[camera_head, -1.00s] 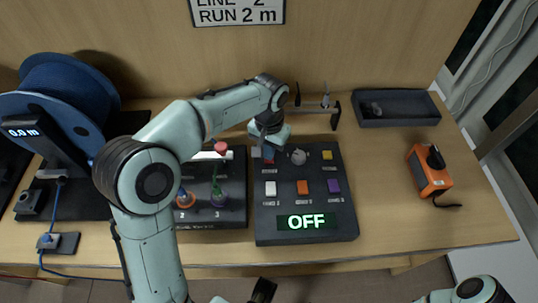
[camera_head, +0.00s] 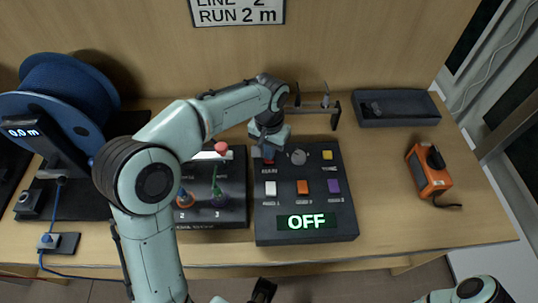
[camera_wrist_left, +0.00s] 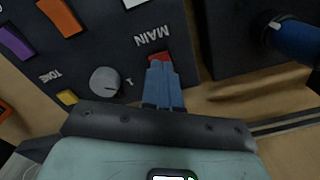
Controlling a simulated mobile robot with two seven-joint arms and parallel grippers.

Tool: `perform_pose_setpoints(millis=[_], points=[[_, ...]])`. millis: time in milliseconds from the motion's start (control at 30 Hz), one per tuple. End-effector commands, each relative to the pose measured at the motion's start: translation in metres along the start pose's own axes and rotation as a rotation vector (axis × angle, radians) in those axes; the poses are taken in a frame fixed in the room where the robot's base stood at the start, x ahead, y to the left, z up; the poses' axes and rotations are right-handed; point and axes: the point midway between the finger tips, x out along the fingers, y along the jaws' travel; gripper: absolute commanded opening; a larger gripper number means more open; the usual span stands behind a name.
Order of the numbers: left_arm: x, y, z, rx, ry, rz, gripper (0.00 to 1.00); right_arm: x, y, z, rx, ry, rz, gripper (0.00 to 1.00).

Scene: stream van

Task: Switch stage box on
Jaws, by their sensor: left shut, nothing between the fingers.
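The stage box (camera_head: 305,237) is a dark panel on the bench, and its green-white display (camera_head: 302,221) reads OFF. Its red MAIN switch (camera_head: 268,162) is at the top left of the panel, partly hidden by my left gripper (camera_head: 266,153). In the left wrist view, my left gripper (camera_wrist_left: 160,68) is shut, with nothing between its blue-grey fingers. The fingertips are at the red MAIN switch (camera_wrist_left: 158,55), covering part of it. I cannot tell whether they press it.
The box also has a grey knob (camera_head: 298,157) and yellow (camera_head: 327,155), white (camera_head: 270,188), orange (camera_head: 302,187) and purple (camera_head: 334,186) buttons. A patch panel (camera_head: 232,222) stands close on the left. A dark tray (camera_head: 395,122) and an orange device (camera_head: 422,184) are to the right.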

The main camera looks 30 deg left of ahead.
Motion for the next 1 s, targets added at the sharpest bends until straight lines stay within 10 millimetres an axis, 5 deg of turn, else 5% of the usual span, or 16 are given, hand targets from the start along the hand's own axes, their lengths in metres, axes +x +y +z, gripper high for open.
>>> perform_pose_setpoints(millis=[1000], points=[[0.012, 0.0, 0.0, 0.0, 0.0, 0.0, 0.0, 0.007, 0.003, 0.0, 0.001, -0.002, 0.001, 0.43]])
